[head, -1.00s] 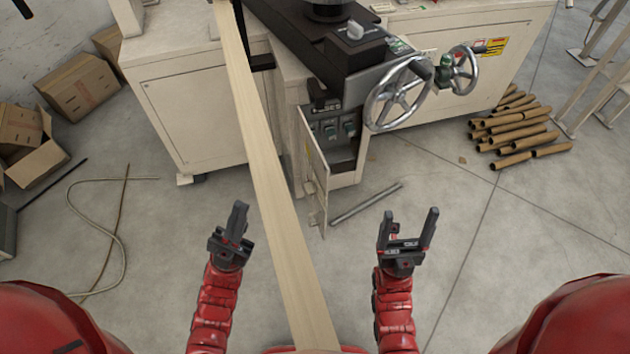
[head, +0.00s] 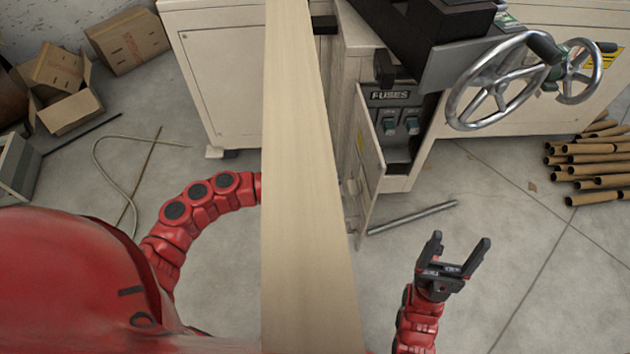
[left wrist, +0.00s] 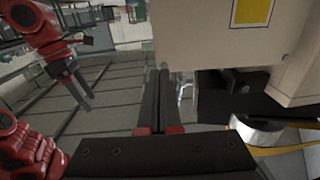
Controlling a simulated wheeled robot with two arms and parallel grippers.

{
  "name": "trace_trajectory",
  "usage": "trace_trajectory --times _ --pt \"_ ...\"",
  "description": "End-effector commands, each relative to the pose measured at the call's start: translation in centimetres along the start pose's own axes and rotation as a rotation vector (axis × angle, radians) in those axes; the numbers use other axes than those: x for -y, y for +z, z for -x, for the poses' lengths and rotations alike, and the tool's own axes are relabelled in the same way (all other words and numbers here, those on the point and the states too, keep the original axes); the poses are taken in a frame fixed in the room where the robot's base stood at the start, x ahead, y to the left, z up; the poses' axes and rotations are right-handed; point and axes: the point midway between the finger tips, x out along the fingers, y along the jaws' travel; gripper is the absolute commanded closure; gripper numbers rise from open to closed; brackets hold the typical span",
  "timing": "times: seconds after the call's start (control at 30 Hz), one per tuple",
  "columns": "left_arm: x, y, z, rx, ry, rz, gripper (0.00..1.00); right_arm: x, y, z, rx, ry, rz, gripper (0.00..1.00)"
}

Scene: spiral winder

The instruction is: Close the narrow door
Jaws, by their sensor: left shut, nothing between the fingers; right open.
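The narrow door (head: 371,150) is a pale panel with a small yellow label. It stands open at the left of the fuse compartment (head: 400,120), swung out toward me. In the head view my left gripper is hidden behind the wooden board; only its red arm shows. In the left wrist view the left gripper (left wrist: 159,80) is shut and empty. Its fingertips are by the lower left edge of a pale panel with a yellow label (left wrist: 205,40), which appears to be the door; I cannot tell whether they touch. My right gripper (head: 462,252) is open and empty, right of the door.
A long wooden board (head: 300,170) crosses in front of the machine and covers part of the view. Handwheels (head: 500,82) jut out at the right. A metal rod (head: 412,217) lies on the floor near the door. Cardboard tubes (head: 590,160) are piled at the right.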

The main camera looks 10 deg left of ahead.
Motion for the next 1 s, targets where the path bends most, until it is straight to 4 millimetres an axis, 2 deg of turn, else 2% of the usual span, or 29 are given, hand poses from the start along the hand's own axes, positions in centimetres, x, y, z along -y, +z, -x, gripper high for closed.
trace_trajectory --times 0.03,0.2,0.4,0.6,1.0 --pt "0.0 0.2 -1.2 -0.002 0.002 -0.002 1.00 0.0 0.1 0.5 0.000 0.000 0.000 0.23" --pt "-0.1 0.1 -4.7 -0.003 0.003 -0.004 1.00 0.1 0.2 1.3 0.000 0.000 0.000 0.23" --pt "0.0 0.1 -7.4 -0.003 0.001 -0.003 1.00 0.1 0.3 2.0 0.000 0.000 0.000 0.23" --pt "0.0 0.0 -8.3 -0.002 0.000 -0.001 1.00 0.1 0.4 2.1 0.000 0.000 0.000 0.23" --pt "0.0 -0.1 -8.5 -0.003 -0.005 -0.001 1.00 0.1 0.3 1.9 0.000 0.000 0.000 0.23"
